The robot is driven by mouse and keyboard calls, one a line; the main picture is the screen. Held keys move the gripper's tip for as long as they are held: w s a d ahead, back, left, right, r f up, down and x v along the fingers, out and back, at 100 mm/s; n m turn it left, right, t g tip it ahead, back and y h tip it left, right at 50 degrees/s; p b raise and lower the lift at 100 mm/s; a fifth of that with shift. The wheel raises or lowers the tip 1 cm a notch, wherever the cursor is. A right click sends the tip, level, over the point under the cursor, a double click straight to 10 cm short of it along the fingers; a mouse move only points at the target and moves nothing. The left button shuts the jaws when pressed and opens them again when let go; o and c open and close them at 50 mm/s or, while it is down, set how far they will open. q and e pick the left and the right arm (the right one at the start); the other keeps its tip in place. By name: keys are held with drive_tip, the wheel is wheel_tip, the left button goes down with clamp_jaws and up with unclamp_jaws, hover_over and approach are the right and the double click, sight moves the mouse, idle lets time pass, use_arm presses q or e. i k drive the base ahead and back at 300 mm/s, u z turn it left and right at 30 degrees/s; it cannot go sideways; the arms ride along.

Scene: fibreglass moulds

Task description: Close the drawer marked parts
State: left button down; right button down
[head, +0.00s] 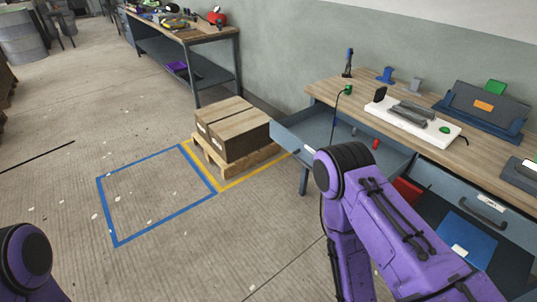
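A grey-blue drawer (292,137) stands pulled out from the left part of the workbench (455,150). A small pale label shows on its front, too small to read. A small red item (376,143) shows inside it. My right arm covers part of the drawer's front side. A second drawer (457,187) with a dark handle sits farther right under the bench top and looks shut; its label is also unreadable. I cannot tell from the labels which drawer is marked parts. Neither gripper is in view; only purple arm links show at the bottom left and centre right.
Cardboard boxes (232,134) sit on a wooden pallet (212,158) left of the open drawer. A blue floor outline (148,240) encloses clear floor. A white board with grey parts (420,124) lies on the bench. A red bin (408,190) is under the bench. Another bench (210,36) stands behind.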

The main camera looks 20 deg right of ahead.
sight(302, 133)
drive_tip(key=z, duration=0.45)
drive_tip(key=i, duration=1.05)
drive_tip(key=z, duration=0.75)
